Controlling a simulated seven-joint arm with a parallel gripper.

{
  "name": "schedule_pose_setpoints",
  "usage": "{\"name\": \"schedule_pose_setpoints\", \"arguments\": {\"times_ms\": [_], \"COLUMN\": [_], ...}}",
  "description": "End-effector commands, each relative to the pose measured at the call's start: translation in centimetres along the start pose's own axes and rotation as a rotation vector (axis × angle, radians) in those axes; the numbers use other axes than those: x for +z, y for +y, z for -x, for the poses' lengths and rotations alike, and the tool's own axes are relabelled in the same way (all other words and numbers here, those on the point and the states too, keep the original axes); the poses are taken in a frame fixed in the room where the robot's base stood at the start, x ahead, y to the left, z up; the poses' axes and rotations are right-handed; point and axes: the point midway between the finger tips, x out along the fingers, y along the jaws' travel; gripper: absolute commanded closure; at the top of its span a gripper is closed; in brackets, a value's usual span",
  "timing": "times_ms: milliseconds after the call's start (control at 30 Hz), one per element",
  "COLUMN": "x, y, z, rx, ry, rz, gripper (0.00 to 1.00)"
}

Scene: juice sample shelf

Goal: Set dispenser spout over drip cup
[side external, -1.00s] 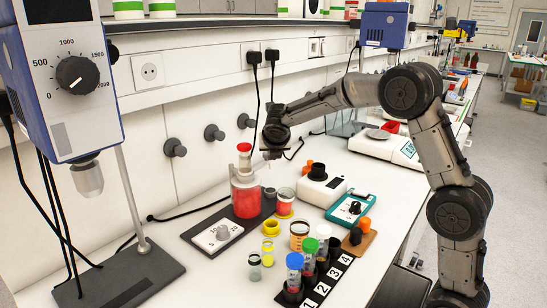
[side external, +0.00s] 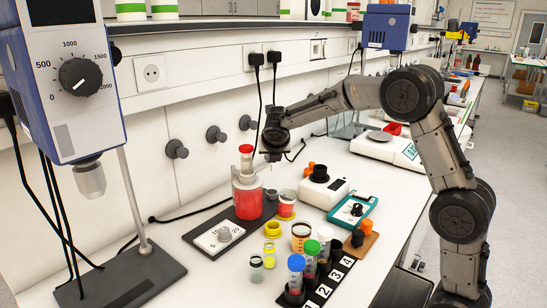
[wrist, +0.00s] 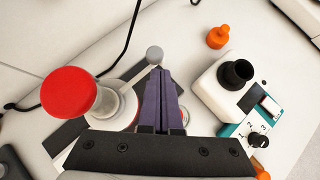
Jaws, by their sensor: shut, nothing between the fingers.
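The dispenser (side external: 248,203) is a bottle of red liquid with a red cap (side external: 245,149), upright on a dark base board. In the wrist view its red cap (wrist: 80,93) is at the left, and a pale spout (wrist: 135,75) reaches right to a small grey ball (wrist: 154,55). My gripper (wrist: 162,72) is shut and empty, its fingertips close beside the ball on the right; I cannot tell whether they touch. In the side view my gripper (side external: 272,157) is above and right of the bottle. A small grey cup (side external: 270,194), possibly the drip cup, stands right of the bottle.
A white device with a black top (side external: 322,188) and a teal meter (side external: 352,211) stand to the right. A red-filled cup (side external: 286,204) is near the bottle. A numbered vial rack (side external: 325,290) and several jars are in front. The wall is close behind.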

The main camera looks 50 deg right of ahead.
Motion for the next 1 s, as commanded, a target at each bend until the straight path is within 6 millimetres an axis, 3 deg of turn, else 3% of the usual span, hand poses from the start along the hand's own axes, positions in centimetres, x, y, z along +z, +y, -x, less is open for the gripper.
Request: {"name": "schedule_pose_setpoints", "arguments": {"times_ms": [267,467,567,800,1000], "x": [-0.6,-2.1,-3.0,-2.7,-2.7], "y": [0.2,-0.7,-1.3,-2.5,-3.3], "z": [0.6,2.1,3.7,8.8,11.6], "rx": [-0.001,0.000,0.003,0.003,0.002], "ry": [0.000,0.000,-0.003,-0.004,-0.001], "rz": [0.001,0.003,0.001,0.000,0.000], "gripper": [1.00,1.00,1.00,1.00,1.00]}}
